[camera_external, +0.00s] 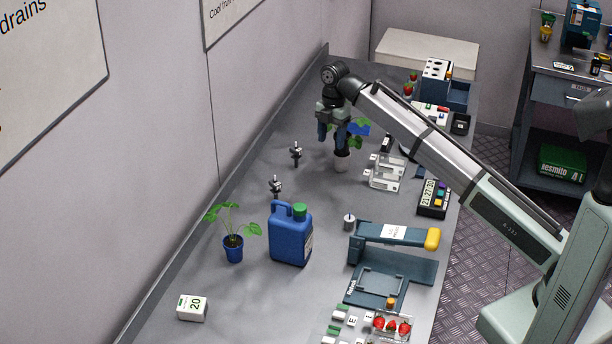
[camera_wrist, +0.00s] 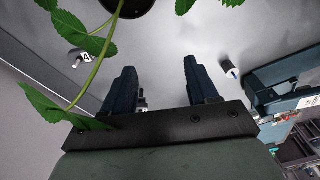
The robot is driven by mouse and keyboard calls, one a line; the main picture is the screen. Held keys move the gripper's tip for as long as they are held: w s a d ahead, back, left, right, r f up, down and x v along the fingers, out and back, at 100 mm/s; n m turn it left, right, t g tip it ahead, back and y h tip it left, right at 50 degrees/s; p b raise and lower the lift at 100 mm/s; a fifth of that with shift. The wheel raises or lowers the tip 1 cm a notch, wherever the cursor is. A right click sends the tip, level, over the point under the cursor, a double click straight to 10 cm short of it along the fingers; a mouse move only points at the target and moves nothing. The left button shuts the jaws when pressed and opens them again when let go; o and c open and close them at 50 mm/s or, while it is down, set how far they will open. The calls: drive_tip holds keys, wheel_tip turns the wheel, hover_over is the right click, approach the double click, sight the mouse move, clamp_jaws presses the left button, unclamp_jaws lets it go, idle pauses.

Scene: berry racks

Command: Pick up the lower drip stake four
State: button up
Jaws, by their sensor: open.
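Two small dark upright pieces with light tips stand on the bench left of my gripper in the external view. The farther one (camera_external: 296,153) and the nearer one (camera_external: 276,186) may be drip stakes; I cannot read any number on them. A small dark and white piece (camera_wrist: 80,58) shows behind leaves at the left of the wrist view. My gripper (camera_external: 330,137) points down beside a potted plant (camera_external: 342,161), above the bench.
Leaves (camera_wrist: 67,27) hang close to my fingers. White racks (camera_external: 384,172) stand right of the plant. A blue jug (camera_external: 290,236), another potted plant (camera_external: 233,247), a small cylinder (camera_external: 350,222) and a blue press (camera_external: 395,238) stand nearer. The bench's left middle is mostly clear.

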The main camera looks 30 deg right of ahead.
wheel_tip(320, 180, down, 2)
drive_tip(key=s+a, duration=0.1)
drive_tip(key=m+t+y, duration=0.1)
drive_tip(key=m+t, duration=0.6)
drive_tip(key=m, duration=1.2)
approach(294, 155)
drive_tip(key=shift+y, duration=0.3)
drive_tip(key=x, duration=0.4)
drive_tip(key=shift+w+d, duration=0.1)
drive_tip(key=shift+d, duration=0.2)
drive_tip(key=shift+x, duration=3.15)
